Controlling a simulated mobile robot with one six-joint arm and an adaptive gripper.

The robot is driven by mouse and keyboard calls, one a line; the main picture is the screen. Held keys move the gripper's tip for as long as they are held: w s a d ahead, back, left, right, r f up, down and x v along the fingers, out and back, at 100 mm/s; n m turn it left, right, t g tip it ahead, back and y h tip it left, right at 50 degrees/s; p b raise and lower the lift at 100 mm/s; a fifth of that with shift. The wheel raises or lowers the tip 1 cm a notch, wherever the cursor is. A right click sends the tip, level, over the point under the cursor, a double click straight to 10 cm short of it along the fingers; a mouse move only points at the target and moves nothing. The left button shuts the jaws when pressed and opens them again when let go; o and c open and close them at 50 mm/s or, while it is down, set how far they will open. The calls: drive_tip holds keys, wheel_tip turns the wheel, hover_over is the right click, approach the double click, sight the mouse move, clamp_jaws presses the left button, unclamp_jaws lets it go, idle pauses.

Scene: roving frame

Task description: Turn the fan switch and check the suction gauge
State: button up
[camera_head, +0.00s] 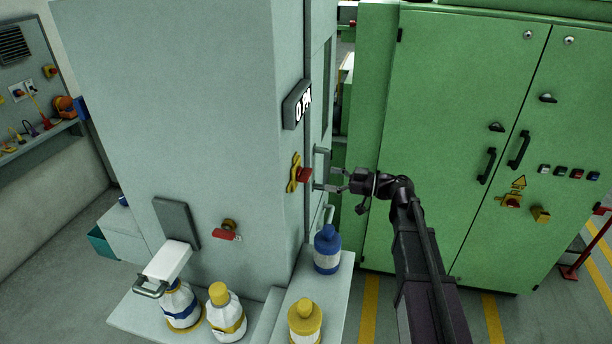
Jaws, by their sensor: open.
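The fan switch appears to be the red knob on a yellow plate (294,174), on the near side of the pale grey cabinet (200,100). The fingertips are very close to the knob. I cannot tell whether they touch it. My dark arm reaches up from the bottom right.
A blue bottle (327,250) and a yellow bottle (305,322) stand on a ledge (331,303) below. Two white bottles stand left of them. A red-handled valve (226,235) is on the cabinet front. Green cabinets (450,120) stand behind my arm.

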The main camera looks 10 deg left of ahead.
sight(306, 173)
drive_tip(key=shift+w+a, duration=0.15)
drive_tip(key=shift+a, duration=1.65)
drive_tip(key=shift+w+a, duration=0.1)
drive_tip(key=shift+a, duration=1.65)
drive_tip(key=shift+c, duration=0.2)
drive_tip(key=c, duration=0.8)
